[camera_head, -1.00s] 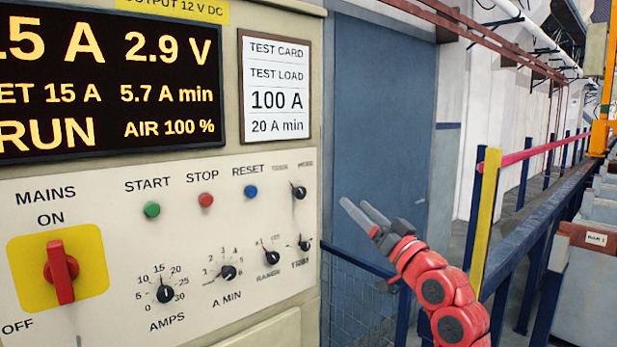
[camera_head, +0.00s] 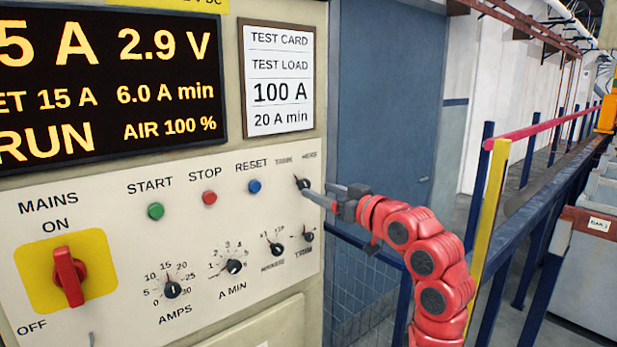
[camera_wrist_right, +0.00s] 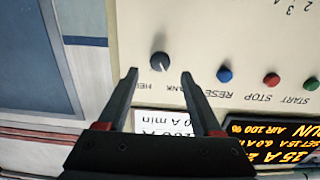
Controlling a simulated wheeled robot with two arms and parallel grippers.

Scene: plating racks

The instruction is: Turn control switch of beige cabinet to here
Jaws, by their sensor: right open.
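The beige cabinet (camera_head: 228,80) fills the left of the head view. Its control switch (camera_head: 302,182) is a small black knob at the panel's upper right, below the labels TANK and HERE. In the right wrist view the knob (camera_wrist_right: 160,62) appears upside down, and its white mark points toward the TANK side. My right gripper (camera_head: 314,189) is open at the knob, its fingers pointing at the panel. In the wrist view the knob shows just past the gap between the fingertips (camera_wrist_right: 159,74); I cannot tell whether they touch it. My left gripper is not in view.
Green, red and blue buttons (camera_head: 254,186) sit left of the knob. Small dials (camera_head: 275,248) lie below it, and a red mains switch (camera_head: 68,277) is at far left. A blue door (camera_head: 385,100) and a yellow post (camera_head: 488,225) stand right of the cabinet.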

